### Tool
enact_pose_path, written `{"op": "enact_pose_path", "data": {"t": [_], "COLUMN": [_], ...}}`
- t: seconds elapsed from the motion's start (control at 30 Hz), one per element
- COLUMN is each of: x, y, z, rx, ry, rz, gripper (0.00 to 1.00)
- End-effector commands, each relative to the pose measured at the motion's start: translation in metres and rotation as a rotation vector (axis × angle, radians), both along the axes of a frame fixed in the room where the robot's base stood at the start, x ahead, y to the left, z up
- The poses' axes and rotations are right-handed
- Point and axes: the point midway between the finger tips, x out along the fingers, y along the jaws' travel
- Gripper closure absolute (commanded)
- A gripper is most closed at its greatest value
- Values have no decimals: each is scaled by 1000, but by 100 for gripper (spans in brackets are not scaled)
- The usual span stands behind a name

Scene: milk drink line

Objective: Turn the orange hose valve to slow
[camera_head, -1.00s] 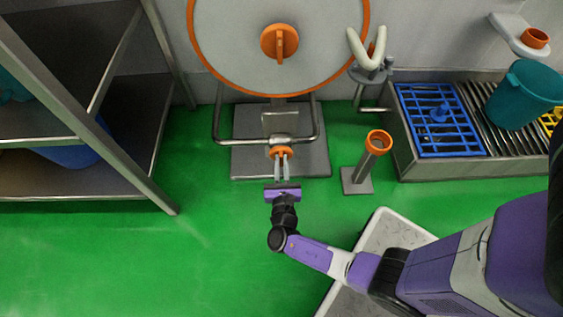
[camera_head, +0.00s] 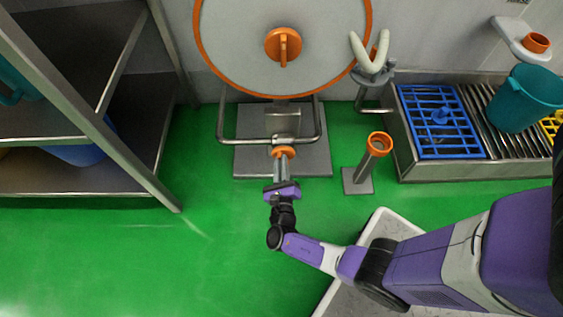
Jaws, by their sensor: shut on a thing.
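The orange hose valve (camera_head: 284,151) sits low at the front of the large round orange-rimmed unit, below its metal tube frame. My gripper (camera_head: 283,160) reaches up to it from below in the picture, with its grey fingers closed on the valve's near part. The purple gripper body (camera_head: 282,191) is slightly rolled. The fingers hide part of the valve, and I see no marking for its settings.
The large grey disc (camera_head: 238,35) with an orange knob (camera_head: 283,46) stands behind. An orange-topped post (camera_head: 378,145) stands to the right. A steel shelf (camera_head: 130,165) is on the left, and a draining bench (camera_head: 480,168) with a teal bucket (camera_head: 525,98) on the right. The green floor is clear left of my arm.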

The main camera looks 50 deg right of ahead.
Motion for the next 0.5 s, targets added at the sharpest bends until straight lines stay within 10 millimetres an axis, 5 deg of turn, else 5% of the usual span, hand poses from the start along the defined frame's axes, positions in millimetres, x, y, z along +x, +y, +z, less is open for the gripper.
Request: {"op": "enact_pose_path", "data": {"t": [0.37,0.4,0.5], "x": [1,1,1], "y": [0,0,0], "z": [0,0,0], "rx": [-3,-3,-3], "ry": [4,4,4], "rz": [1,1,1], "gripper": [100,86,67]}}
